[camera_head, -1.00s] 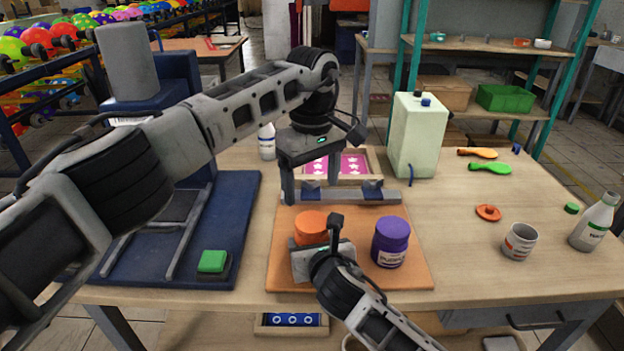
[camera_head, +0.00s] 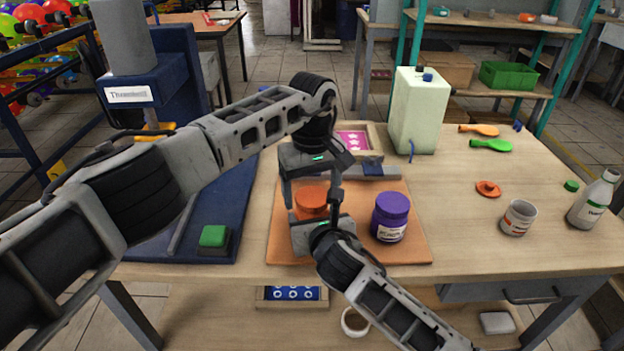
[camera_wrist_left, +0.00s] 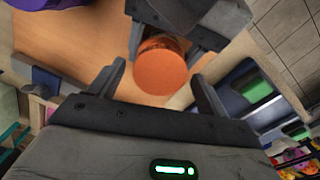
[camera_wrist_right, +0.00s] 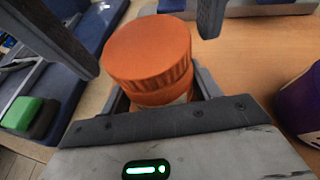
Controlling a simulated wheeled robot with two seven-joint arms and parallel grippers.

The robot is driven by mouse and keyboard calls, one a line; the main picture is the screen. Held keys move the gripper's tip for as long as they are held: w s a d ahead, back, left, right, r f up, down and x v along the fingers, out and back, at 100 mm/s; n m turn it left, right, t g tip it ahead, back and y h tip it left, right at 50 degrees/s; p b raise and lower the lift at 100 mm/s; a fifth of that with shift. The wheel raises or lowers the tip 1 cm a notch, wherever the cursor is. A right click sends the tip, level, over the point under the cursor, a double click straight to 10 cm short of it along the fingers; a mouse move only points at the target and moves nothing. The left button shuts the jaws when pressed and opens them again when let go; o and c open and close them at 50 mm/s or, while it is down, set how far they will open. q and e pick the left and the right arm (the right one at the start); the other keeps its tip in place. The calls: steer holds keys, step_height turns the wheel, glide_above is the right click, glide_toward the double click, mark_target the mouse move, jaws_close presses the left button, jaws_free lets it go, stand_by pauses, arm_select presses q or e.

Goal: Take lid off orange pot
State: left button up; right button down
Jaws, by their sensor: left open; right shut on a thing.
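The orange pot (camera_head: 310,212) stands upright on the orange mat (camera_head: 408,254), with its ribbed orange lid (camera_wrist_right: 147,48) on top. My right gripper (camera_head: 322,222) is shut around the pot's body below the lid, and the jaws show on both sides of it in the right wrist view (camera_wrist_right: 165,92). My left gripper (camera_head: 311,188) is open above the lid, fingers pointing down. In the left wrist view the lid's round top (camera_wrist_left: 161,72) lies beyond the open fingers (camera_wrist_left: 160,88), apart from them. The pot's lower part is mostly hidden by the right gripper.
A purple pot (camera_head: 390,217) stands right of the orange pot on the mat. A grey bar holder (camera_head: 385,172) lies behind. A blue press with a green button (camera_head: 213,236) stands at left. A pale canister (camera_head: 418,112) stands at back.

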arm_select(q)
steer(key=c, duration=1)
steer(key=n, duration=0.6)
steer(key=shift+c, duration=0.2)
steer(key=n, duration=1.2)
steer(key=shift+n, duration=0.3)
steer(key=n, duration=1.2)
steer(key=shift+r, duration=0.1)
steer(key=n, duration=1.2)
